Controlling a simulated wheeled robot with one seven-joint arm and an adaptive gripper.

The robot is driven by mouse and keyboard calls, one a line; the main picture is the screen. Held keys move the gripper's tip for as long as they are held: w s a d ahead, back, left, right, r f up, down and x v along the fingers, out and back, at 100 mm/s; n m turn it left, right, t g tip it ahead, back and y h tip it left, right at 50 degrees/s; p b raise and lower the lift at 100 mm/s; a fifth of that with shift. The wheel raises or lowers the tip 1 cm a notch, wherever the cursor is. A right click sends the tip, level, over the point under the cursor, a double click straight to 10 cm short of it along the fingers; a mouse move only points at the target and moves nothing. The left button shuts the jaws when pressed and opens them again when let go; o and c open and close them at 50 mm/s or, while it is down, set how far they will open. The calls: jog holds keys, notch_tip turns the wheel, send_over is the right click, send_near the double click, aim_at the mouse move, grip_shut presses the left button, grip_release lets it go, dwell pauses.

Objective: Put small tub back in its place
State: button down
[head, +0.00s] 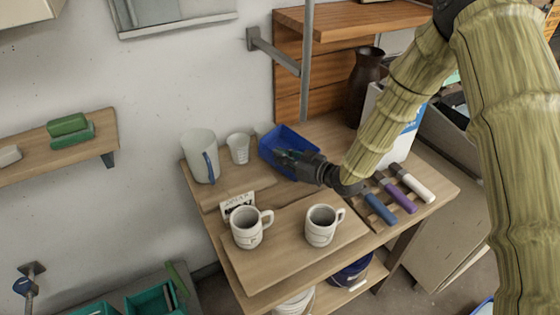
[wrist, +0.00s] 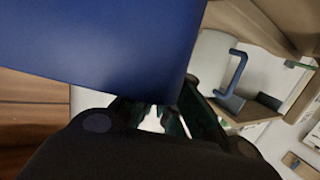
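The small tub, a blue open-topped bin (head: 278,139), is at the back of the wooden table and looks tilted, its inside facing the head camera. My gripper (head: 287,156) reaches it from the right, its dark green fingers at the tub's near side. In the wrist view the tub's blue wall (wrist: 100,40) fills the upper left, close to the camera. The fingers (wrist: 150,112) converge beneath it and look shut on the tub; their tips are hidden behind the blue. I cannot tell whether the tub touches the table.
A white jug (head: 199,155) and a small cup (head: 238,149) stand left of the tub. Two mugs, (head: 247,231) and (head: 319,228), stand on the front board. Blue, purple and white-handled tools (head: 398,193) lie at right. A dark vase (head: 364,85) stands behind my arm.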

jog(key=shift+s+d+f+t+y+b, duration=0.1)
jog(key=shift+s+f+t+y+b, duration=0.15)
jog(key=shift+y+b, duration=0.25)
jog(key=shift+w+d+r, duration=0.15)
jog(key=shift+d+r, duration=0.1)
jog(key=shift+r, duration=0.55)
jog(key=r, duration=0.3)
jog(key=s+d+r+b, duration=0.1)
jog(key=shift+r, duration=0.25)
jog(key=s+d+r+g+h+b, duration=0.1)
jog(key=s+d+b, duration=0.1)
jog(key=s+d, duration=0.4)
jog(key=s+d+r+h+b, duration=0.1)
jog(key=s+d, duration=0.4)
jog(key=d, duration=0.6)
jog(key=shift+s+d+r+g+h+b, duration=0.15)
jog(key=shift+s+d+g+h+b, duration=0.2)
jog(key=shift+b, duration=0.3)
